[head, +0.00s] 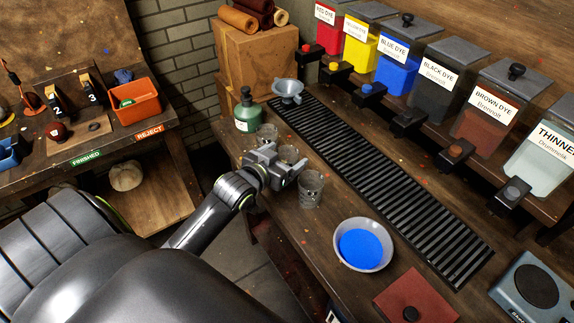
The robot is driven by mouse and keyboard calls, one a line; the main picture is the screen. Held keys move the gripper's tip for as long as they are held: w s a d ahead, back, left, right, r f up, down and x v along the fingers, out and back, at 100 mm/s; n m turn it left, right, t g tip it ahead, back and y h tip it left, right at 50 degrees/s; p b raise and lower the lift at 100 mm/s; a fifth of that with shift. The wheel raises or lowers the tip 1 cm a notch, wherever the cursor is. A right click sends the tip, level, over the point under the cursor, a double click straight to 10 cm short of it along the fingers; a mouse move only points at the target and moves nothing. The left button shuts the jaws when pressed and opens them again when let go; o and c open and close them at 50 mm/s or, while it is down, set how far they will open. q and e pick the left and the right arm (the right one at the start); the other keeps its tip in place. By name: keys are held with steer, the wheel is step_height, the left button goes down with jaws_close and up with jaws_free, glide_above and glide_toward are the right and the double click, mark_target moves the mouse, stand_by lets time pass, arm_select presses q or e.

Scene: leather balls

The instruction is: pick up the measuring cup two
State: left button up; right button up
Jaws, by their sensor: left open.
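Three clear measuring cups stand in a row on the wooden bench: a far one (266,133), a middle one (289,154) and a near one (311,190). I cannot read any number on them, so I cannot tell by marking which is measuring cup two. My left gripper (294,171) is open at the row, by the middle cup and just behind the near cup. It partly hides the middle cup. I cannot tell whether its fingers touch a cup. My right gripper is not in view.
A green bottle (247,110) and a grey funnel (287,92) stand beyond the cups. A bowl of blue dye (363,245) stands nearer. A black slotted grate (380,190) runs along the bench below several dye dispensers (397,72).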

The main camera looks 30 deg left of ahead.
mark_target(293, 151)
arm_select(q)
steer(key=shift+a+f+p+x, duration=0.1)
steer(key=shift+f+p+x, duration=0.05)
steer(key=shift+x, duration=0.9)
steer(key=shift+a+f+p+x, duration=0.1)
steer(key=shift+f+p+x, duration=0.05)
steer(key=shift+x, duration=0.95)
steer(key=shift+s, duration=0.15)
steer(key=shift+c, duration=0.3)
steer(key=c, duration=1)
